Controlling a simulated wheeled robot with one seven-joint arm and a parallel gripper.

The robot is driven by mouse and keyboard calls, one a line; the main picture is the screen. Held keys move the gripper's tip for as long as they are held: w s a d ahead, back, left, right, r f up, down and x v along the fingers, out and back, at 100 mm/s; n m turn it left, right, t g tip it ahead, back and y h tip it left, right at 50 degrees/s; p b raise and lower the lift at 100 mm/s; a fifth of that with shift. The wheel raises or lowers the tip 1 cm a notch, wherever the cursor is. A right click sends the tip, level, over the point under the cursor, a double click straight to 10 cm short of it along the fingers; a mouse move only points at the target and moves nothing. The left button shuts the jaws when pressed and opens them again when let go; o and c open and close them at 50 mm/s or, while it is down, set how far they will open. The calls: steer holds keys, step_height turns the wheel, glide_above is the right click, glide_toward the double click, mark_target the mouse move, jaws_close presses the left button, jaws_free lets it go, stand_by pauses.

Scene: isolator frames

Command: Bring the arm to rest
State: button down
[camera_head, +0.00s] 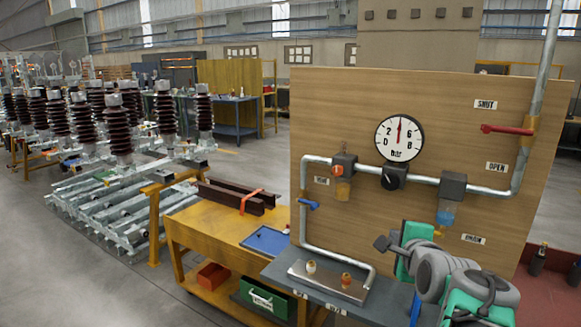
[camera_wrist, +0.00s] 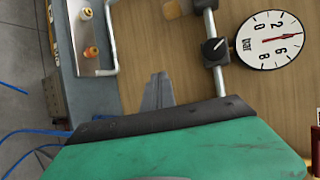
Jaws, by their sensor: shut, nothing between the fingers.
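My arm (camera_head: 450,278), grey and green, is folded at the lower right of the head view, in front of the wooden panel (camera_head: 330,110). My gripper (camera_head: 382,243) points left, toward the panel's lower part. In the wrist view my gripper (camera_wrist: 160,78) shows as grey fingers beyond a green and black housing. The fingers are together and hold nothing. They look apart from the pipe and the fittings, though their distance from the panel is hard to judge.
The panel carries a gauge (camera_head: 399,138), a black knob (camera_head: 393,177), a red lever (camera_head: 507,130), a blue lever (camera_head: 308,204) and metal pipes. A grey shelf (camera_head: 285,268) holds a metal plate with two small fittings. A yellow workbench (camera_head: 205,232) stands left; floor beyond is partly clear.

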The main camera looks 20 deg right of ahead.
steer(key=a+f+n+g+y, duration=0.5)
steer(key=a+f+n, duration=0.85)
steer(key=a, duration=0.55)
steer(key=s+a+f+n+g+y, duration=0.1)
steer(key=s+a+f+n+g, duration=0.3)
steer(key=s+a+n, duration=0.5)
steer(key=shift+a+f+n+g, duration=0.3)
steer(key=shift+a+f+n, duration=0.6)
steer(key=shift+a+n, duration=0.25)
steer(key=c, duration=2.1)
jaws_free()
